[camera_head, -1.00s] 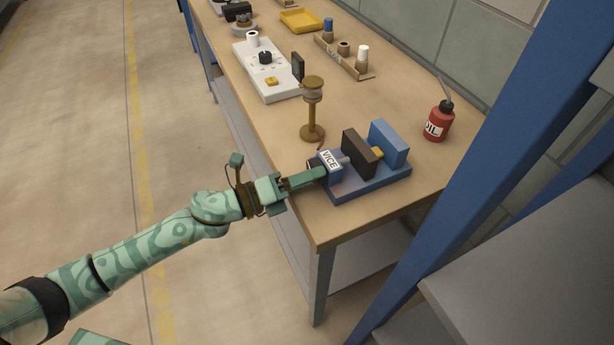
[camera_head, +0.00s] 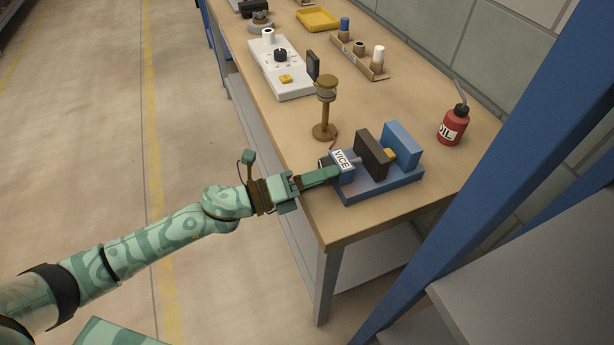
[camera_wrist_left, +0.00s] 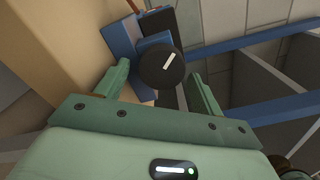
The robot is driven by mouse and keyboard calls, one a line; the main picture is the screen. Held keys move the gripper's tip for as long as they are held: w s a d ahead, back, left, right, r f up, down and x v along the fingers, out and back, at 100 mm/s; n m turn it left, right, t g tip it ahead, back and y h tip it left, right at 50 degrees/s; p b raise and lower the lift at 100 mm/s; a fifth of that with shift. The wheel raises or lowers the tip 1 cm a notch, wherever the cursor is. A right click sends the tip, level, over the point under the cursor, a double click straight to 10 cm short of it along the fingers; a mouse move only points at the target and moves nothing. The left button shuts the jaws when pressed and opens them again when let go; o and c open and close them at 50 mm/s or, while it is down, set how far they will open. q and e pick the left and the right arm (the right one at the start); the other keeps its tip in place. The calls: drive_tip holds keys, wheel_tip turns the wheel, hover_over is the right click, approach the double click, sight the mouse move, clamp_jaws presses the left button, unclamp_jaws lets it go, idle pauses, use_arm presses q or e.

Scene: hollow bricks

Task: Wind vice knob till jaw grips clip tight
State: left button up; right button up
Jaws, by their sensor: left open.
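The blue vice (camera_head: 378,188) with a "VICE" label stands at the bench's near corner. Its dark moving jaw (camera_head: 371,155) faces the blue fixed jaw (camera_head: 402,144). The yellow clip (camera_head: 389,154) sits between them; I cannot tell whether the dark jaw presses on it. The round black knob (camera_wrist_left: 162,66) with a white line shows in the left wrist view, the line tilted up to the right. My left gripper (camera_head: 330,174) is at the vice's knob end. Its fingers are open, one on each side of the knob, with gaps showing. My right gripper is out of view.
A brass post (camera_head: 325,108) stands close behind the vice. A red oil can (camera_head: 453,126) is to its right. A white control panel (camera_head: 282,72), a bottle rack (camera_head: 362,62) and a yellow tray (camera_head: 318,19) are farther back. A blue upright (camera_head: 482,160) rises at the right.

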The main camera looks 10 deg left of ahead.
use_arm(q)
drive_tip(key=shift+a, duration=0.1)
drive_tip(key=v, duration=1.6)
drive_tip(key=shift+s, duration=0.1)
